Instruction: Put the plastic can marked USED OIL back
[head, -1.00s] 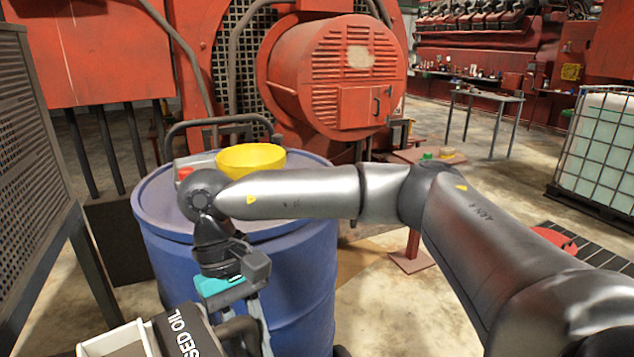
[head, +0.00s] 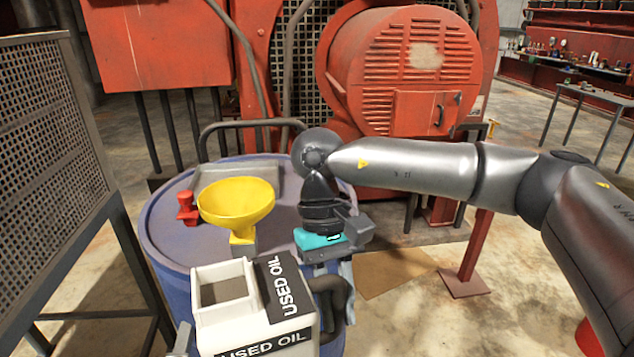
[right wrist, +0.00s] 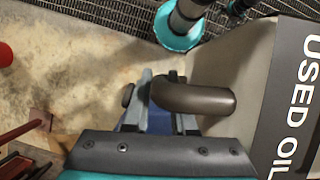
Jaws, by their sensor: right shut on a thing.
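The plastic can marked USED OIL (head: 225,319) is a pale box with an open square top and black label bands. In the head view it is low in the picture, in front of the blue drum (head: 163,238). My right gripper (head: 335,285) is shut on the can's dark handle, at the can's right side. The right wrist view shows the fingers (right wrist: 160,108) at the dark handle (right wrist: 195,97), with the can's wall (right wrist: 225,75) and label to the right. The can's underside is out of view.
A yellow funnel (head: 236,203), a red fitting (head: 187,209) and a grey tray (head: 262,180) are on the drum's lid. A mesh-panelled stand (head: 45,150) is at the left. A red post on a foot plate (head: 465,285) stands right of the drum.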

